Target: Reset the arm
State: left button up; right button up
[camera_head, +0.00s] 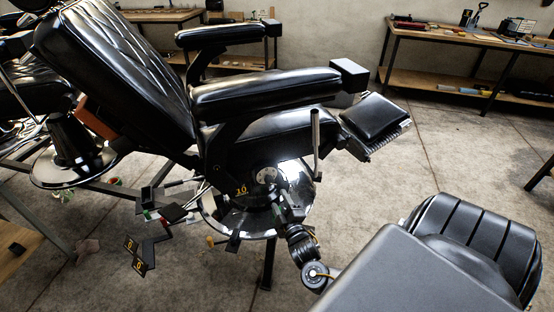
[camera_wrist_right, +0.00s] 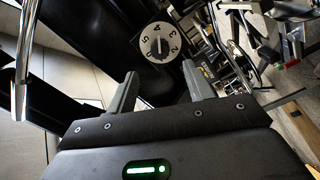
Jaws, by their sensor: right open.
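The black barber chair (camera_head: 262,88) is tilted back, with its backrest at the upper left. A round pale dial (camera_head: 267,175) with a dark centre is on the chair's side below the seat. The dial also shows in the right wrist view (camera_wrist_right: 160,43), with markings around a knob, just beyond my fingertips. My right gripper (camera_head: 279,196) is in front of the chair's side, close to the dial. In the wrist view my right gripper (camera_wrist_right: 160,76) has its two grey fingers apart with nothing between them. Contact with the dial cannot be told. My left gripper is not in view.
A chrome lever (camera_head: 316,130) stands upright right of the dial; a chrome bar also shows at the left of the wrist view (camera_wrist_right: 24,60). Loose tools (camera_head: 150,245) lie on the floor at the left. A bench (camera_head: 455,35) stands at the back right.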

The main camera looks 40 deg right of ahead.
jog(key=shift+s, duration=0.1)
dwell(0.6)
jog(key=s+a+f+m+g+y, duration=0.1)
jog(key=s+f+g, duration=0.25)
jog(key=f, duration=0.65)
jog(key=s+a+f+m+g+y, duration=0.1)
jog(key=s+f+g+y, duration=0.1)
jog(key=s+f, duration=0.5)
jog(key=s+a+f+m+g+y, duration=0.1)
jog(key=s+f+g, duration=0.15)
jog(key=f, duration=0.95)
jog(key=s+a+f+m+g+y, duration=0.1)
jog(key=s+a+f+g, duration=0.1)
jog(key=s, duration=0.7)
jog(key=s+a+f+m+g, duration=0.1)
jog(key=s+a+f+g, duration=0.2)
jog(key=s, duration=0.7)
jog(key=s+a+f+g+y, duration=0.1)
jog(key=s+a+f+g, duration=0.2)
jog(key=s+a+f, duration=0.3)
jog(key=s+f, duration=0.2)
jog(key=s, duration=0.2)
jog(key=shift+f+m+y, duration=0.3)
jog(key=shift+m, duration=0.1)
